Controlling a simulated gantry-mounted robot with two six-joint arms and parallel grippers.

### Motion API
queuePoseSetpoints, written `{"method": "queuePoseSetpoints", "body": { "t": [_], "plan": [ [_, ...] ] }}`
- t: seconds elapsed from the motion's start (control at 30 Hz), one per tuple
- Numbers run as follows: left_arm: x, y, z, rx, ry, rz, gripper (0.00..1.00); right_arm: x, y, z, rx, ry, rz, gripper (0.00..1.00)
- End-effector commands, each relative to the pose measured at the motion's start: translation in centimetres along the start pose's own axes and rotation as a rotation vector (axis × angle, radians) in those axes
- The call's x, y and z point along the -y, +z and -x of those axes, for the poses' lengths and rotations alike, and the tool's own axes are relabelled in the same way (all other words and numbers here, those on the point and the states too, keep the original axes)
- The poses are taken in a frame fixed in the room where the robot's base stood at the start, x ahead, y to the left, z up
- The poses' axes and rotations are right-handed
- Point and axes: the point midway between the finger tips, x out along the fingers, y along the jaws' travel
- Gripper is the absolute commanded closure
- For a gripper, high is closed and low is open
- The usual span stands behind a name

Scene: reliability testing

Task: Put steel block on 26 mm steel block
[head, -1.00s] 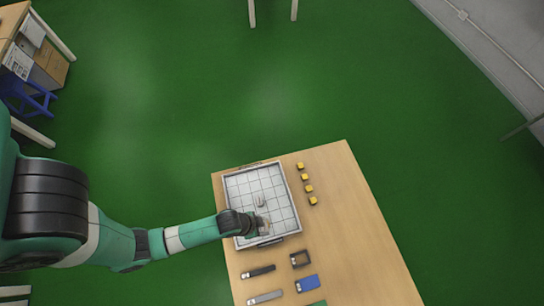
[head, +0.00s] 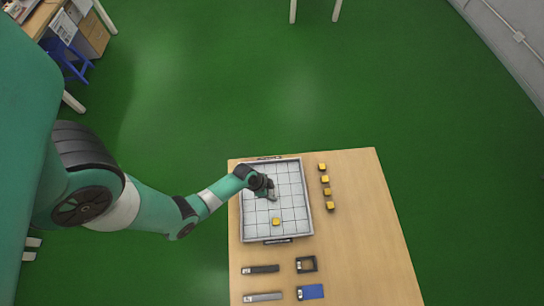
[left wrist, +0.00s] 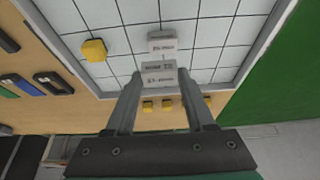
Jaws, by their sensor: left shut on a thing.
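My left gripper (head: 270,190) is over the white gridded tray (head: 309,185) on the table. In the left wrist view its two fingers (left wrist: 158,82) are shut on a pale grey steel block (left wrist: 158,70) with small printed labels. A second pale, labelled steel block (left wrist: 163,42) stands on the tray floor, just beyond the held block in that view. I cannot read the labels or tell the height gap between the blocks. In the head view the gripper largely hides both blocks. My right gripper is not in view.
A yellow cube (head: 276,221) sits in the tray near its front edge. Several yellow cubes (head: 325,179) stand in a row right of the tray. Dark and grey bars (head: 262,269), a black frame (head: 306,264) and a blue piece (head: 310,292) lie in front. The table's right side is clear.

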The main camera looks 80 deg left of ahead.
Motion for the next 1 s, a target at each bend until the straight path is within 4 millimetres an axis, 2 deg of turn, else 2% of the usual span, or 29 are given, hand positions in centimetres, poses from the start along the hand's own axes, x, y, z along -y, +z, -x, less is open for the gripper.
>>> {"method": "queuePoseSetpoints", "body": {
  "t": [0.07, 0.2, 0.6, 0.63, 0.77, 0.8, 1.0],
  "plan": [
    [0.8, 0.4, -1.2, -0.001, -0.002, 0.003, 1.0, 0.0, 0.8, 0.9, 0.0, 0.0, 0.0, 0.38],
    [0.7, 1.5, -3.7, 0.001, 0.0, 0.0, 1.0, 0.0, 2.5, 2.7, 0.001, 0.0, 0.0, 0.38],
    [0.7, 1.6, -4.0, 0.0, -0.001, 0.0, 1.0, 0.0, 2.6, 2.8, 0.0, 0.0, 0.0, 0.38],
    [0.6, 1.5, -3.9, 0.0, 0.0, 0.0, 0.42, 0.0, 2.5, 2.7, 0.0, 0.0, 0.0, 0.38],
    [0.6, 1.5, -3.8, 0.0, 0.0, 0.001, 0.19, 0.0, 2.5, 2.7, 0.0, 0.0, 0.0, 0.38],
    [0.6, 1.5, -3.8, 0.0, 0.0, 0.001, 0.16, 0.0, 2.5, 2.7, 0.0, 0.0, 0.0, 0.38],
    [0.6, 1.5, -3.8, 0.0, 0.0, 0.001, 0.16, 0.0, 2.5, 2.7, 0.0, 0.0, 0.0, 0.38]
  ]
}}
